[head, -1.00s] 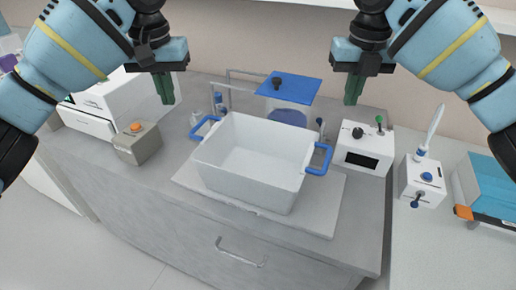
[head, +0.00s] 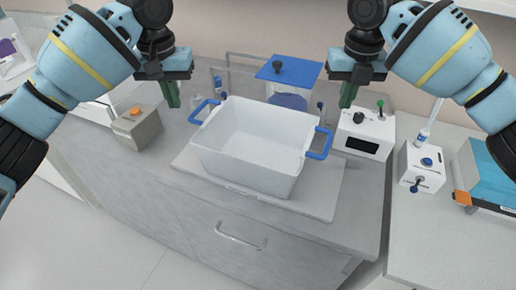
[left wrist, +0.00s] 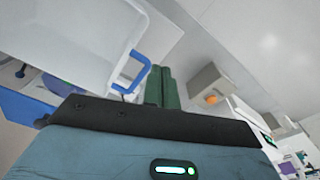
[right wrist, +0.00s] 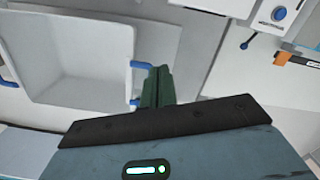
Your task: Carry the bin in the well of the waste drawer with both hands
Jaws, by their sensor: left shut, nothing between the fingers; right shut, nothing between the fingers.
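The white bin (head: 250,165) with two blue side handles stands upright on a pale slab on the grey counter. The drawer (head: 215,245) with a metal handle below it looks closed. My left gripper (head: 174,102) is shut and empty, above and beside the left blue handle (head: 204,110). In the left wrist view that handle (left wrist: 133,72) lies close beside the green fingers. My right gripper (head: 347,102) is shut and empty, above the right blue handle (head: 319,143). In the right wrist view the handle (right wrist: 138,65) is partly hidden behind the fingers.
A beige box with an orange button (head: 137,128) stands left of the bin. A white device with a dark display (head: 364,136) stands right of it. A blue-topped stand (head: 289,70) is behind. A small white box (head: 423,172) and a teal box (head: 490,170) are further right.

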